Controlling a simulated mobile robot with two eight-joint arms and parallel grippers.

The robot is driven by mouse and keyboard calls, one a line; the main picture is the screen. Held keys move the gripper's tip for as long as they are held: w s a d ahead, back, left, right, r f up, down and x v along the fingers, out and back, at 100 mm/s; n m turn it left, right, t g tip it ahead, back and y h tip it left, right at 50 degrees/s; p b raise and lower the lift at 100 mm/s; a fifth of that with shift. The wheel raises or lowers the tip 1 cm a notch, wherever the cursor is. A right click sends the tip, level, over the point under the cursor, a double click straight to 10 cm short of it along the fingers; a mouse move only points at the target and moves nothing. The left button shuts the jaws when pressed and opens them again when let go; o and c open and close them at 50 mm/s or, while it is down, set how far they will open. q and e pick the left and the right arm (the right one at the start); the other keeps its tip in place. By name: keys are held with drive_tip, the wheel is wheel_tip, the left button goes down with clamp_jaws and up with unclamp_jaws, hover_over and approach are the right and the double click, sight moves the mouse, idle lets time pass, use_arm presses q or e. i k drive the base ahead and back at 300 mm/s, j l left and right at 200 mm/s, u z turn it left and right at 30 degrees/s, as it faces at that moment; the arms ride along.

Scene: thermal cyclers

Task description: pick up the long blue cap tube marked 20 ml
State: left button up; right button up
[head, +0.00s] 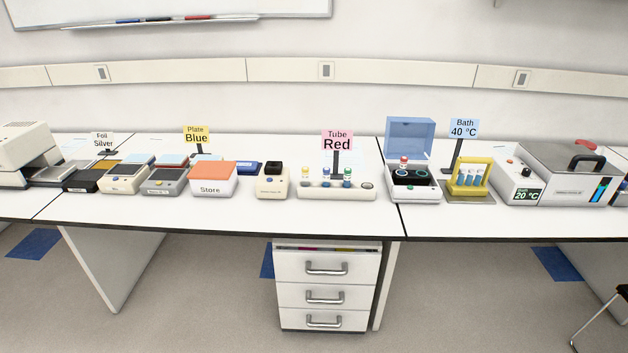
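A yellow rack (485,165) further right holds several blue tube shapes. The marking 20 ml is too small to read, so I cannot tell which tube bears it. Neither of my grippers is in view.
An open blue-lidded device (412,183) stands between the two racks. A water bath (575,175) is at the right. A white box marked Store (213,182) with an orange lid and several block devices stand left. The bench's front strip is clear; drawers (325,290) are below.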

sight(326, 171)
drive_tip(key=i+l+z, duration=0.2)
drive_tip(key=i, duration=0.7)
drive_tip(key=i+l+z, duration=0.25)
drive_tip(key=i, duration=0.65)
